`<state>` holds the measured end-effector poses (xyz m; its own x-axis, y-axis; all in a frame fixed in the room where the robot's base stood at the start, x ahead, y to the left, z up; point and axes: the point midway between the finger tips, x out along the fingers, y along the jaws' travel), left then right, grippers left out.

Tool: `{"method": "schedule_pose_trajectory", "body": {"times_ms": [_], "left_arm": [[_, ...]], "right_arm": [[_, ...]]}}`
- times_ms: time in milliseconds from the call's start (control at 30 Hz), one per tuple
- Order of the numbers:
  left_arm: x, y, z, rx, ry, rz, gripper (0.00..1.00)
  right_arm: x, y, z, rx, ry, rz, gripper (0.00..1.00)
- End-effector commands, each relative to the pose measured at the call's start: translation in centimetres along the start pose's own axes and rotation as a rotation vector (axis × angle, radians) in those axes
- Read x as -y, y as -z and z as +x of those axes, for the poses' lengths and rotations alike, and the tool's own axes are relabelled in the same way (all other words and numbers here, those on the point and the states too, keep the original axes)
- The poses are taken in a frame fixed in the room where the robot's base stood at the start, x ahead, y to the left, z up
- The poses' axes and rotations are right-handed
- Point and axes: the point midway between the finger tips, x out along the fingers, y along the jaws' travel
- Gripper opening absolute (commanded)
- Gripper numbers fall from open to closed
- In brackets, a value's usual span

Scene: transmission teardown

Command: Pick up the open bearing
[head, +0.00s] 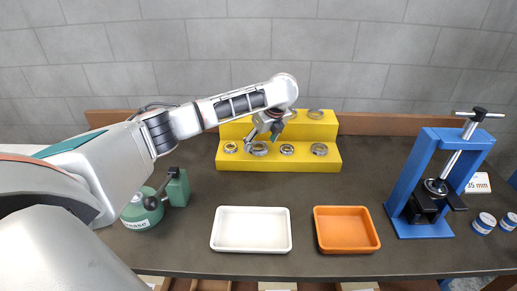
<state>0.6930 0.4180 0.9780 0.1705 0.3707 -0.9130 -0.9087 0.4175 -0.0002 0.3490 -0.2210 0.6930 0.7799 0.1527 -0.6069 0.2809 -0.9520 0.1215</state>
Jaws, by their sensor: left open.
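A yellow two-step stand (225,164) at the back of the bench holds several ring-shaped bearings. On its lower step are a small brassy ring (230,147), a larger ring (259,150) partly under my gripper, a small ring (287,149) and a wide ring (319,149). On the upper step a ring (315,114) shows at the right, with another partly hidden behind my wrist. Which one is the open bearing is too small to tell. My left gripper (263,138) is open, pointing down just above the larger lower ring; contact cannot be told. My right gripper is out of view.
A white tray (251,249) and an orange tray (346,247) lie empty at the front. A blue press (405,185) stands at the right, beside small blue-and-white jars (483,223). A green grease container (142,215) is at the left. The bench between stand and trays is clear.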

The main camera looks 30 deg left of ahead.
Motion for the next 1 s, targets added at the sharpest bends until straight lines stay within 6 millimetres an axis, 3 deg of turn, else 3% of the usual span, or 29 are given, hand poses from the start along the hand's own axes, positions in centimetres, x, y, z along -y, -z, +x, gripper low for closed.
{"method": "schedule_pose_trajectory", "body": {"times_ms": [133, 400, 600, 1000], "left_arm": [[-0.03, 0.07, 1.43, 0.000, -0.001, 0.001, 0.69], [0.00, 0.06, 1.63, 0.000, 0.000, 0.002, 0.66], [0.00, 0.06, 1.61, 0.000, 0.000, 0.002, 0.20], [0.06, -0.24, 1.07, 0.001, 0.002, 0.000, 0.19]], "right_arm": [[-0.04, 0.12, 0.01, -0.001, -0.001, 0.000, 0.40], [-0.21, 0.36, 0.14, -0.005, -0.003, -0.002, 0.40], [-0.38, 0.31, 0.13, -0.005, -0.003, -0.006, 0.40], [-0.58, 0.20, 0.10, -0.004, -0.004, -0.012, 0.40]]}}
